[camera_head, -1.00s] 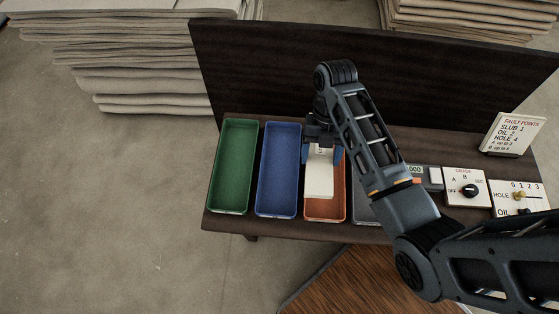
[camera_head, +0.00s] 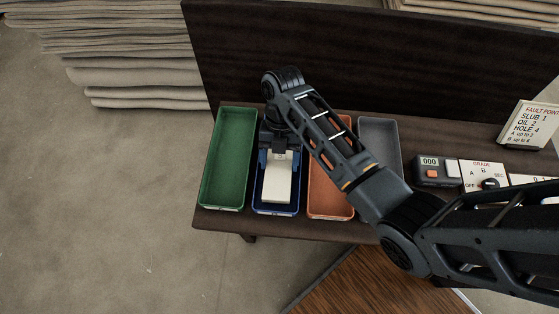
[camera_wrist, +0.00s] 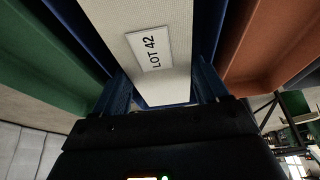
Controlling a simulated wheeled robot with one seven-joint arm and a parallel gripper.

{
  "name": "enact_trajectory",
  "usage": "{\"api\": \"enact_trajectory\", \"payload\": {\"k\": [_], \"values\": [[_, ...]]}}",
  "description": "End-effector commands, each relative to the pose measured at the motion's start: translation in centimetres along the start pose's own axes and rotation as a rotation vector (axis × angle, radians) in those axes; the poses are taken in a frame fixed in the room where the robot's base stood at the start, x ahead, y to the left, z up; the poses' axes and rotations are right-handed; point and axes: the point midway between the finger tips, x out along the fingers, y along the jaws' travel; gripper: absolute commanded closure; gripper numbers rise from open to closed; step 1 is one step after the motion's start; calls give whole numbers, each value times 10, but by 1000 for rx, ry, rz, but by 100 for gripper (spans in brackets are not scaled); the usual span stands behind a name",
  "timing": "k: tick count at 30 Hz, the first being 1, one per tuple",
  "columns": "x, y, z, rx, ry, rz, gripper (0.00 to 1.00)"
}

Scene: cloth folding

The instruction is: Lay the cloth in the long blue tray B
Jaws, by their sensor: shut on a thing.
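The cream cloth (camera_head: 277,186) is in my gripper (camera_head: 278,158), which is shut on its far end, and it hangs over the long blue tray B (camera_head: 264,209). In the wrist view the cloth (camera_wrist: 165,82) shows a white label reading LOT 42 between the blue fingers of my gripper (camera_wrist: 165,92). Parts of the blue tray (camera_wrist: 68,22) show beside the cloth. The cloth looks to be within the tray's outline from above. I cannot tell whether it touches the tray floor.
A green tray (camera_head: 231,158) stands left of the blue one. An orange tray (camera_head: 325,194) and a grey tray (camera_head: 379,138) stand to its right, partly behind my arm. A counter box (camera_head: 435,170), a grade dial (camera_head: 484,176) and a fault points sign (camera_head: 529,124) are further right. A dark panel (camera_head: 350,60) rises behind.

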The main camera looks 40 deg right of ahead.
Motion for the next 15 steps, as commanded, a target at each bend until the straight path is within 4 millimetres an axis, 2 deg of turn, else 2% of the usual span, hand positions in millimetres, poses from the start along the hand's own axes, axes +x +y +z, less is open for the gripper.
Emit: {"api": "enact_trajectory", "payload": {"k": [1, 3, 12, 13, 15], "values": [[8, 0, 3, 1, 0, -1, 60], [11, 0, 5, 1, 0, 0, 60], [12, 0, 5, 0, -1, 0, 60], [12, 0, 6, 0, -1, 0, 25], [12, 0, 5, 0, -1, 1, 19]]}}
